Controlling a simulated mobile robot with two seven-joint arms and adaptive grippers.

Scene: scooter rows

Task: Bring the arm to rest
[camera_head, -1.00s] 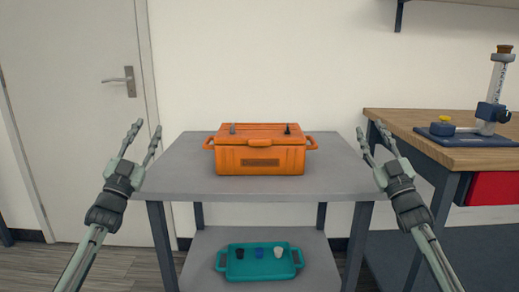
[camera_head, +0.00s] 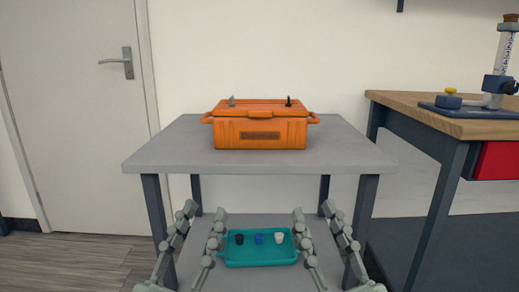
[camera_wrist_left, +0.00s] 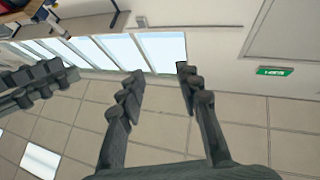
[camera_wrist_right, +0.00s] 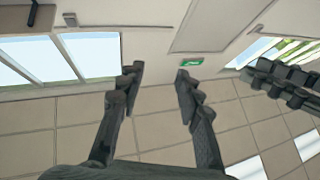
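My left gripper (camera_head: 205,212) shows low in the head view, left of the teal tray, with its two fingers apart and nothing between them. My right gripper (camera_head: 313,211) is to the right of the tray, also with fingers apart and empty. Both point upward in the picture, in front of the grey table. The left wrist view shows the left fingers (camera_wrist_left: 160,72) spread against ceiling and windows; the right wrist view shows the right fingers (camera_wrist_right: 158,71) likewise empty. At the side of each wrist view, dark finger parts of my other gripper appear.
A closed orange case (camera_head: 260,133) stands on the grey table (camera_head: 165,155). The teal tray (camera_head: 260,259) on its lower shelf holds a black, a blue and a white item. A wooden-topped bench (camera_head: 430,116) with a blue stand is at right. Floor at left is clear.

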